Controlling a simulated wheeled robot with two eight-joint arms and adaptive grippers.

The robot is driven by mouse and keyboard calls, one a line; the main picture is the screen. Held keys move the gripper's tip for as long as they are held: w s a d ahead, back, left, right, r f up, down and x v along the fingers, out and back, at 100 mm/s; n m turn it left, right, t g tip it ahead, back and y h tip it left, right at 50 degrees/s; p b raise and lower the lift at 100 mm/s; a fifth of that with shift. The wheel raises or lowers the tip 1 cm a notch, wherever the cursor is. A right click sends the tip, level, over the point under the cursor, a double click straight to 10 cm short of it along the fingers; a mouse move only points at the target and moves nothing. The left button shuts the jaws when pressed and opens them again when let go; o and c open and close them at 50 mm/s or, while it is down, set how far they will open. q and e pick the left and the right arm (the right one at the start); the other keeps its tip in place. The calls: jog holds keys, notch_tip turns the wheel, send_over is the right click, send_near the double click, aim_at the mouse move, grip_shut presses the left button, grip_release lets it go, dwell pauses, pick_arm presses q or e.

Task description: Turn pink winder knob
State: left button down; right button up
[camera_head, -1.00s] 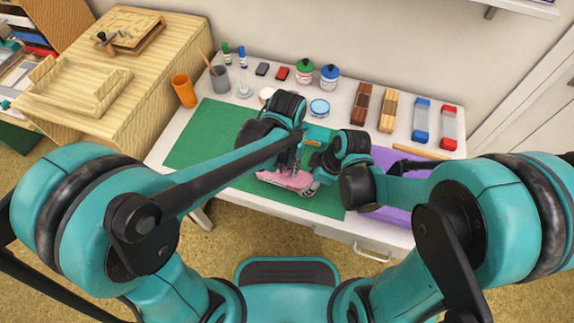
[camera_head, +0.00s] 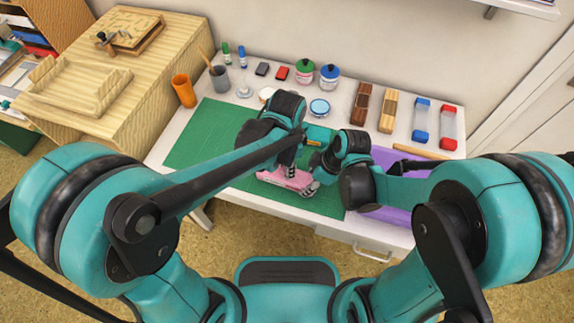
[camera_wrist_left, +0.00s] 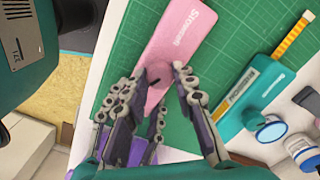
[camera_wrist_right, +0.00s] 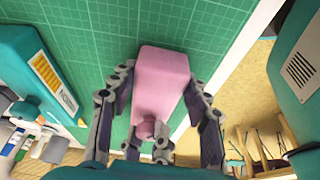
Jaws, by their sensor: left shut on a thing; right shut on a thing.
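A pink winder (camera_head: 270,177) lies on the green cutting mat (camera_head: 205,135). In the left wrist view its long pink body (camera_wrist_left: 178,40) carries white lettering. The grippers' linkages partly hide both contacts.
A teal device (camera_wrist_left: 250,95) with a yellow-and-white label lies close behind the winder. An orange cup (camera_head: 184,90), jars and stamps line the back. The left part of the green mat is clear.

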pick_arm(q)
jog(key=m, duration=1.2)
dwell(0.5)
jog(key=c, duration=1.2)
grip_release()
jog(key=shift+r, duration=0.1)
